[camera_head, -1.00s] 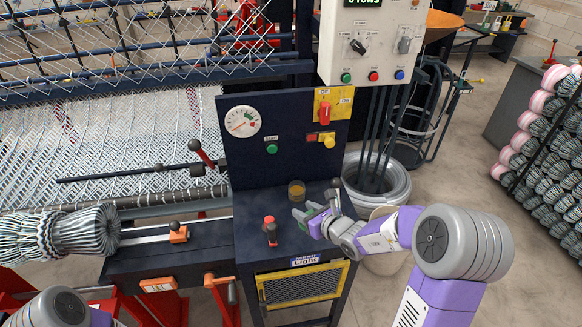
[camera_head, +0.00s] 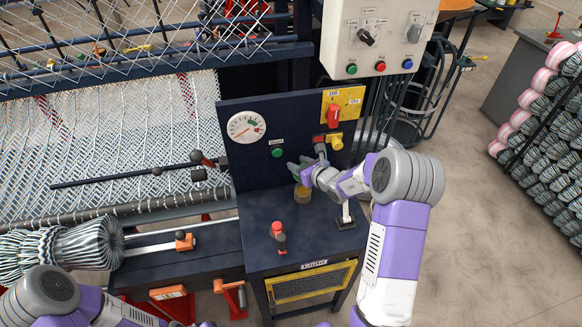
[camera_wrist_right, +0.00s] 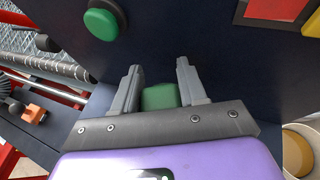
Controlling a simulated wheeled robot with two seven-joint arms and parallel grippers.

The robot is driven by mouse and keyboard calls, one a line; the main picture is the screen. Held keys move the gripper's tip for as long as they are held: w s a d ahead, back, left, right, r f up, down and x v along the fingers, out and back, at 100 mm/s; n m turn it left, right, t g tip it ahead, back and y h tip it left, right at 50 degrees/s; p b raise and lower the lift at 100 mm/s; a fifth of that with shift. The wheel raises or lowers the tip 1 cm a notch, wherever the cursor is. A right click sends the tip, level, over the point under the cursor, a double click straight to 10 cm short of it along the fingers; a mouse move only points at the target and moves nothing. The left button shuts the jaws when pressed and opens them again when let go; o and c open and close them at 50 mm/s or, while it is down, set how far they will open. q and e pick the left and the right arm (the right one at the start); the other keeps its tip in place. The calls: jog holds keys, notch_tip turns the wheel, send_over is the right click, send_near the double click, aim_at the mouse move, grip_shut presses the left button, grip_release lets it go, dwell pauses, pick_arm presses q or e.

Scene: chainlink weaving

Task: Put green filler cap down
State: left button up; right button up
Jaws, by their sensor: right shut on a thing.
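The green filler cap (camera_wrist_right: 160,96) is between the fingers of my right gripper (camera_wrist_right: 158,85) in the right wrist view. The gripper is shut on it. In the head view my right gripper (camera_head: 298,168) is above the dark cabinet top (camera_head: 262,218), close to the upright panel and just above a small amber-coloured cup or filler opening (camera_head: 302,194). The cap is hard to make out there. The left arm shows at the bottom left of the head view, with its gripper out of view.
The panel carries a gauge (camera_head: 246,127), a green button (camera_head: 278,152) and a red switch (camera_head: 333,115). Some bare top lies between the levers.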

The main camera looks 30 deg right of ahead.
notch_tip(320, 180, down, 2)
jog(key=shift+f+b, duration=0.1)
jog(key=shift+b, duration=0.2)
jog(key=shift+s+f, duration=0.1)
jog(key=shift+s, duration=0.4)
notch_tip(320, 180, down, 4)
jog(key=b, duration=0.2)
jog(key=shift+w+f+b, duration=0.15)
jog(key=shift+f+b, duration=0.05)
jog(key=shift+b, duration=0.1)
jog(key=shift+w+f, duration=0.1)
pick_arm(q)
jog(key=f, duration=0.3)
jog(key=shift+s+a+f, duration=0.1)
jog(key=shift+s, duration=0.1)
pick_arm(e)
jog(key=shift+w, duration=0.1)
